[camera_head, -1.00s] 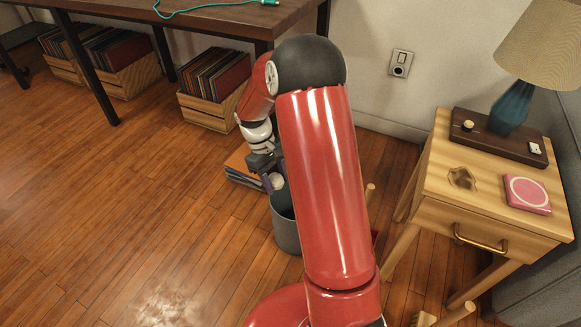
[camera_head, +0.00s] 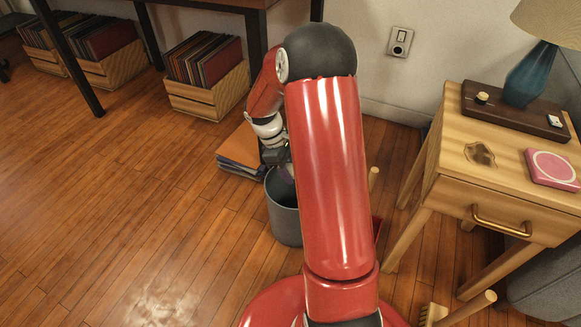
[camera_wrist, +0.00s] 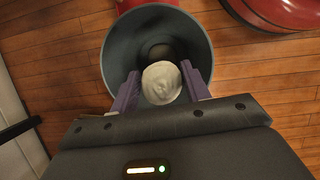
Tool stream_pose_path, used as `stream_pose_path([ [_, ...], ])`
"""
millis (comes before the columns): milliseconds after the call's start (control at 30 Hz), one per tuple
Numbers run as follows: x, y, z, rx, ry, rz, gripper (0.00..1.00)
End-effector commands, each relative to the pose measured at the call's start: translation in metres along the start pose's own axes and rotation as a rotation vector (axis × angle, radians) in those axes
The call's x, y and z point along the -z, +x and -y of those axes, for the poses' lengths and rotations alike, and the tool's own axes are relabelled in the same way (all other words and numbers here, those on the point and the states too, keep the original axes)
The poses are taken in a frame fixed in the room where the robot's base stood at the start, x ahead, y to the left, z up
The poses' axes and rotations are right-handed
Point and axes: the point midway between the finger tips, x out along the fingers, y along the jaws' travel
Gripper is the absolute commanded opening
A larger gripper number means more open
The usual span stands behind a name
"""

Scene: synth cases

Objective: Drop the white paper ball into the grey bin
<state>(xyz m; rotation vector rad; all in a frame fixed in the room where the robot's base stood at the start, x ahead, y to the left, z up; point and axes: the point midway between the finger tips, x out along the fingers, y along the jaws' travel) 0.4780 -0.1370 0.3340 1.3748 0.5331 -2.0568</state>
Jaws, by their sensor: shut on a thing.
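The white paper ball (camera_wrist: 161,83) is between the two purple fingers of my gripper (camera_wrist: 160,88) in the wrist view. The gripper is shut on it. The grey bin (camera_wrist: 113,50) stands open behind and below the ball in that view, and the ball overlaps its mouth. In the head view the bin (camera_head: 284,222) stands on the floor, partly hidden by my red arm. My gripper (camera_head: 283,170) is over the bin's opening there. The ball is hard to make out in the head view.
A stack of folders (camera_head: 240,152) lies on the floor behind the bin. Crates of records (camera_head: 207,80) stand under a dark table. A wooden side table (camera_head: 505,195) with a lamp stands at the right. The floor at the left (camera_head: 110,190) is clear.

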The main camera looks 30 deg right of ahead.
Motion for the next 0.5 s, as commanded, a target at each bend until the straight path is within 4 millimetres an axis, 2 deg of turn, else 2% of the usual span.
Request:
stream_pose_path([
  [167, -0.0002, -0.0004, 0.0001, 0.000, 0.000, 0.000, 0.26],
  [200, -0.0002, -0.0004, 0.0001, 0.000, 0.001, 0.000, 0.48],
  [400, -0.0002, -0.0004, 0.0001, 0.001, 0.001, 0.000, 0.72],
  [500, -0.0002, -0.0004, 0.0001, 0.001, 0.001, 0.000, 0.72],
])
